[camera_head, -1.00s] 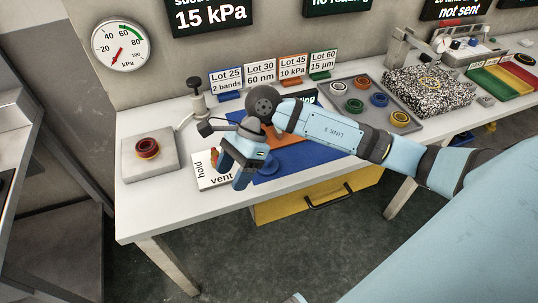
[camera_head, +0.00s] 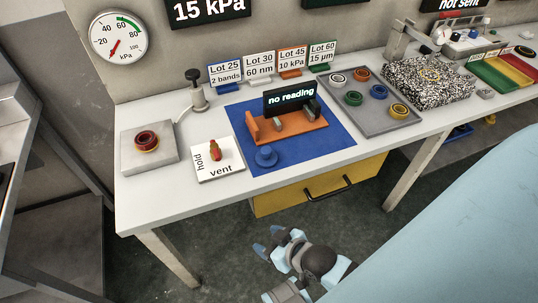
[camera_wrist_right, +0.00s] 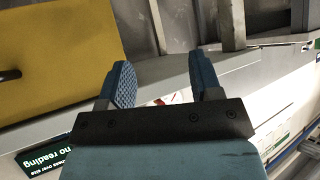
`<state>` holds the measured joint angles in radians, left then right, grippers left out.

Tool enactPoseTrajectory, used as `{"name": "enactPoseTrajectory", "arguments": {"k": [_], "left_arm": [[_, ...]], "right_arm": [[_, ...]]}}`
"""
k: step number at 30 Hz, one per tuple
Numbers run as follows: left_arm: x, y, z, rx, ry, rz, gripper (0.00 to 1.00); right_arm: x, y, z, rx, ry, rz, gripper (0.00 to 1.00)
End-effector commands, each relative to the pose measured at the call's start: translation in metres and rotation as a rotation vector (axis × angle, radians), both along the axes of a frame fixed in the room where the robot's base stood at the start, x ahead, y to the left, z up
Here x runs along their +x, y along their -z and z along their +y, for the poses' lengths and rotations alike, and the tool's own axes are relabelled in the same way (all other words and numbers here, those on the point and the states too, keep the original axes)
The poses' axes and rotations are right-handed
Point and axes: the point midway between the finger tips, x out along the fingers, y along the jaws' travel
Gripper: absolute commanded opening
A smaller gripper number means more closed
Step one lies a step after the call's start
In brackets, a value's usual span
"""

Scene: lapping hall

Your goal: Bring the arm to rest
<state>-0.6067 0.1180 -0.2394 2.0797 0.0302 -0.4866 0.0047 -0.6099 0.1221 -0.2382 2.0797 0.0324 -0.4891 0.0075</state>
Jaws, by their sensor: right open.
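My right gripper (camera_head: 268,246) is in front of the workbench, below its front edge and over the dark floor. Its two blue fingers are apart with nothing between them. They also show in the right wrist view (camera_wrist_right: 160,88), open and empty. My right arm is folded low at the bottom of the head view, beside my light blue body. My left gripper is in neither view.
The white workbench (camera_head: 190,216) holds a blue mat (camera_head: 325,143) with an orange fixture (camera_head: 290,128), a hold/vent card (camera_head: 228,172), a grey block with rings (camera_head: 128,160) and a ring tray (camera_head: 372,128). A yellow drawer (camera_head: 275,202) hangs below. Open floor lies in front.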

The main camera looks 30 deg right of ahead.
Motion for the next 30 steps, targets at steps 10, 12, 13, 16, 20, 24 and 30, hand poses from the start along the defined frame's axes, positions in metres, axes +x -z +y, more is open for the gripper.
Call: {"name": "enactPoseTrajectory", "arguments": {"k": [10,12,13,16,20,24,30], "left_arm": [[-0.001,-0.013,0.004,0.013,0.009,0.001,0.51],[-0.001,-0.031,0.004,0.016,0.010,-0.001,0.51],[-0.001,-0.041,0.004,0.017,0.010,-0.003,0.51],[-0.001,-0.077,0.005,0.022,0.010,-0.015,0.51],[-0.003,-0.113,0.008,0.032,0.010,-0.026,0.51],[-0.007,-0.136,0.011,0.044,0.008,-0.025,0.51],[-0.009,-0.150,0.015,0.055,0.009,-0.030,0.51]], "right_arm": [[0.000,-0.015,-0.001,-0.005,-0.003,-0.005,0.59],[0.000,-0.032,-0.001,-0.010,-0.003,-0.006,0.59],[0.000,-0.041,-0.002,-0.011,-0.004,-0.007,0.59],[-0.002,-0.073,-0.004,-0.020,-0.007,-0.014,0.59],[-0.004,-0.110,-0.007,-0.033,-0.009,-0.023,0.59],[-0.005,-0.140,-0.009,-0.042,-0.010,-0.033,0.59],[-0.007,-0.152,-0.012,-0.053,-0.012,-0.035,0.59]]}}
